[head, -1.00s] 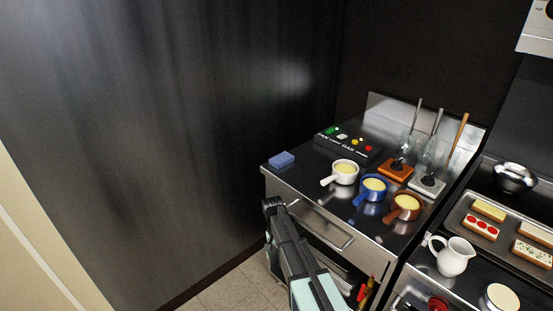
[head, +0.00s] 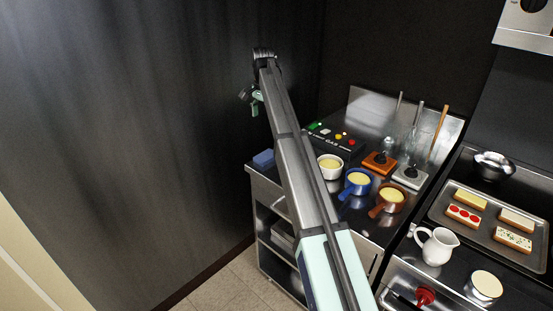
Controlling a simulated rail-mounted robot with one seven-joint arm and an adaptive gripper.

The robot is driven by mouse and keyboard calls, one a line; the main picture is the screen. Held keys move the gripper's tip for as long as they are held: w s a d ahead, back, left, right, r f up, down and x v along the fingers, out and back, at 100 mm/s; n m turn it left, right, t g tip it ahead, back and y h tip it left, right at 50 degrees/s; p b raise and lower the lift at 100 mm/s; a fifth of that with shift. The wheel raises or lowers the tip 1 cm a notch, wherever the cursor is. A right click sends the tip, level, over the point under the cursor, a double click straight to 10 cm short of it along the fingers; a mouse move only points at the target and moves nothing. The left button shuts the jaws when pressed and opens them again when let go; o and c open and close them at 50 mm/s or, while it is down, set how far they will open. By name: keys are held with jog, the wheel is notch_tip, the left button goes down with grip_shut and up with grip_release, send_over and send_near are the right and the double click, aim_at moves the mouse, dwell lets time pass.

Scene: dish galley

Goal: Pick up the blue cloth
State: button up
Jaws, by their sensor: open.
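The blue cloth (head: 263,158) is a small folded block at the left end of the dark counter top (head: 349,215), near the wall. In the head view, my arm reaches up across the counter, just right of the cloth. My gripper (head: 256,106) hangs from the far end of the arm and shows above the cloth in the picture, apart from it. It is small and partly hidden by my arm, but looks open and empty.
Right of my arm stand white (head: 330,166), blue (head: 358,183) and brown (head: 391,199) handled pots. Behind are a control panel (head: 345,145) and glass vessels with rods. A white jug (head: 436,246) and a food tray (head: 440,212) are further right. A dark wall (head: 130,130) bounds the left.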

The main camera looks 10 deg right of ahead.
jog(key=p, duration=0.4)
send_over(267, 155)
jog(key=f, duration=1.1)
jog(key=shift+w+a+f, duration=0.1)
jog(key=shift+a+f, duration=0.1)
jog(key=shift+f, duration=0.15)
jog(key=shift+d+f+p, duration=0.15)
jog(key=shift+f+p, duration=0.9)
jog(key=shift+f, duration=1.55)
jog(key=c, duration=1.2)
